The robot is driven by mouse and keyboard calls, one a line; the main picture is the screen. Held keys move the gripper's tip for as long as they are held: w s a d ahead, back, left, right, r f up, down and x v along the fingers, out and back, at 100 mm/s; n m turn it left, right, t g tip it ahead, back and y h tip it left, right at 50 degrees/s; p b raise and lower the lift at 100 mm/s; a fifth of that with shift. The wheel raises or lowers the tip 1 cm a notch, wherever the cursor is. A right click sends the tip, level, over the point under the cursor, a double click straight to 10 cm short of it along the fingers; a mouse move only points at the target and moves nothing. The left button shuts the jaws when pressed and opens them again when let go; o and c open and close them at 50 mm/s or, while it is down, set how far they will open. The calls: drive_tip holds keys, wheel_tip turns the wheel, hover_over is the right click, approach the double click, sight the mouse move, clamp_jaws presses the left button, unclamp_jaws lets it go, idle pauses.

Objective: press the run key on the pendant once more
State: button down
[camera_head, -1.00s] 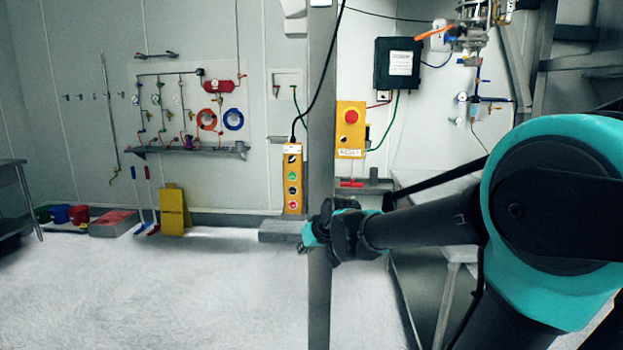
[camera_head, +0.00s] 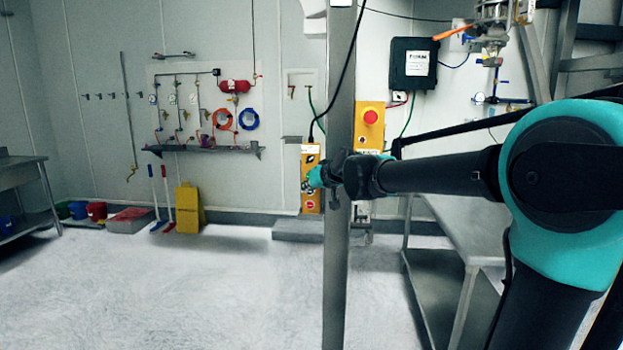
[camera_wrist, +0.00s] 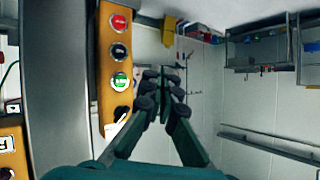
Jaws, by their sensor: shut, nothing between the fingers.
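The yellow pendant (camera_head: 311,152) hangs upright from a black cable beside a grey post. In the head view, my gripper (camera_head: 313,178) covers part of its middle keys. In the wrist view, the pendant (camera_wrist: 107,75) stands left of my fingers and appears upside down, with a red key (camera_wrist: 119,21), a black key (camera_wrist: 119,51) and a lit green key (camera_wrist: 120,81) in a column. The key below these is partly hidden. My gripper (camera_wrist: 163,78) is shut and empty, its tips right of the green key in the picture. No contact shows. Key labels are too small to read.
The grey post (camera_head: 338,270) stands close by the pendant. A yellow emergency-stop box (camera_head: 370,135) is to its right, below a black box (camera_head: 413,63). A steel table (camera_head: 450,235) is at right. The floor at left is open.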

drive_tip(key=shift+w, duration=0.1)
drive_tip(key=w, duration=0.8)
drive_tip(key=shift+w, duration=0.25)
drive_tip(key=shift+d, duration=0.15)
idle(1.1)
drive_tip(key=shift+w, duration=0.45)
